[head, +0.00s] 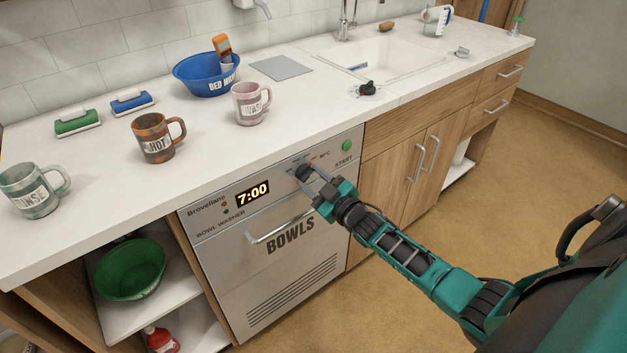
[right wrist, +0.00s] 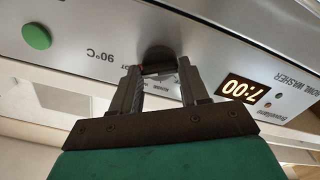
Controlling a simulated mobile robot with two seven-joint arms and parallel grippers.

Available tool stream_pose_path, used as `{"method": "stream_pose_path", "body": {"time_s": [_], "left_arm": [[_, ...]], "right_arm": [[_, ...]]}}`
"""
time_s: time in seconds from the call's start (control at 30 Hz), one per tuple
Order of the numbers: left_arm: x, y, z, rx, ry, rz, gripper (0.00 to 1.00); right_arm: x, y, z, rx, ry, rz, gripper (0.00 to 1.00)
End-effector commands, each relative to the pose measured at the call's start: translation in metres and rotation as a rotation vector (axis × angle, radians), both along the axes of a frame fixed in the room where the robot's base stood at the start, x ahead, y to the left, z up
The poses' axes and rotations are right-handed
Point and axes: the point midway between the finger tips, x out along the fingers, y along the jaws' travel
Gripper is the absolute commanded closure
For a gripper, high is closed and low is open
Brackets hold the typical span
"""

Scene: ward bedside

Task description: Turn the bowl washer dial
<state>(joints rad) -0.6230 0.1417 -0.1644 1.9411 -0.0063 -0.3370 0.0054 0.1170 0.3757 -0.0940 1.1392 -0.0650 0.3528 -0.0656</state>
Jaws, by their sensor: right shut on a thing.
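The bowl washer (head: 290,235) is a grey front panel machine under the counter, marked BOWLS, with a lit display (head: 252,193) reading 7:00. Its dark round dial (head: 302,171) is on the upper panel, left of the green START button (head: 346,145). My right gripper (head: 308,180) reaches the panel from the lower right and is shut on the dial. In the right wrist view the dial (right wrist: 158,58) sits between the fingertips, partly covered by them; the panel appears upside down, with a 90°C mark beside it. My left gripper is not in view.
A bar handle (head: 282,228) runs across the washer's front below the dial. Mugs (head: 158,137), a blue bowl (head: 207,75) and brushes (head: 78,122) stand on the counter above. A green bowl (head: 130,270) is on the open shelf at left. Floor at right is clear.

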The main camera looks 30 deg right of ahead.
Motion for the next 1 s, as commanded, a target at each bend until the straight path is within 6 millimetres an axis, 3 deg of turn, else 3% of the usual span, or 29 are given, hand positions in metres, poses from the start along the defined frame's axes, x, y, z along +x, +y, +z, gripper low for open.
{"method": "stream_pose_path", "body": {"time_s": [0.07, 0.1, 0.33, 0.7, 1.0], "left_arm": [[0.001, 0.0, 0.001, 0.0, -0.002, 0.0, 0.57], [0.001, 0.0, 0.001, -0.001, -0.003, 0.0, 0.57], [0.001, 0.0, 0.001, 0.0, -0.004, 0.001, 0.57], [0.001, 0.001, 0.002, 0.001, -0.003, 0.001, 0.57], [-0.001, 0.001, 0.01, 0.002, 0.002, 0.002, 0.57]], "right_arm": [[0.0, 0.0, 0.0, 0.006, 0.001, -0.001, 0.86], [0.0, 0.0, 0.0, 0.006, 0.001, -0.001, 0.54], [0.0, 0.0, 0.0, 0.003, 0.001, -0.001, 0.31], [-0.006, 0.0, 0.0, 0.002, 0.001, 0.0, 0.3], [-0.056, -0.004, 0.0, 0.003, 0.004, -0.001, 0.3]]}}
